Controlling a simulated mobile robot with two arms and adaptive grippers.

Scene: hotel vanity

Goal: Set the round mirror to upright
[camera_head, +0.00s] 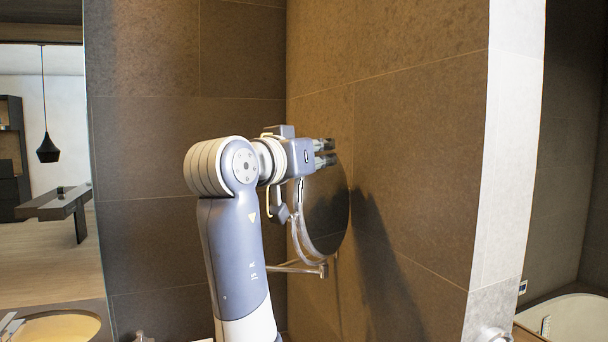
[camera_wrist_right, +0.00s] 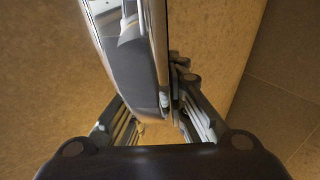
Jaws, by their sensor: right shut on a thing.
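The round mirror (camera_head: 328,215) hangs at the corner wall on a metal arm (camera_head: 300,268). It has a bright rim and a dark reflecting face, seen at a steep angle. Its upper part is partly hidden behind my right gripper (camera_head: 325,152). In the right wrist view the mirror (camera_wrist_right: 135,65) passes edge-on between the two fingers of my right gripper (camera_wrist_right: 155,115), which is shut on its rim. The mirror looks roughly upright, but its exact tilt is hard to tell. My left gripper is not in view.
Brown tiled walls (camera_head: 415,160) stand close behind and right of the mirror. A pale wall edge (camera_head: 508,150) is at right. A basin (camera_head: 58,327) is at lower left and a tub (camera_head: 578,318) at lower right. Open air lies left of my right arm.

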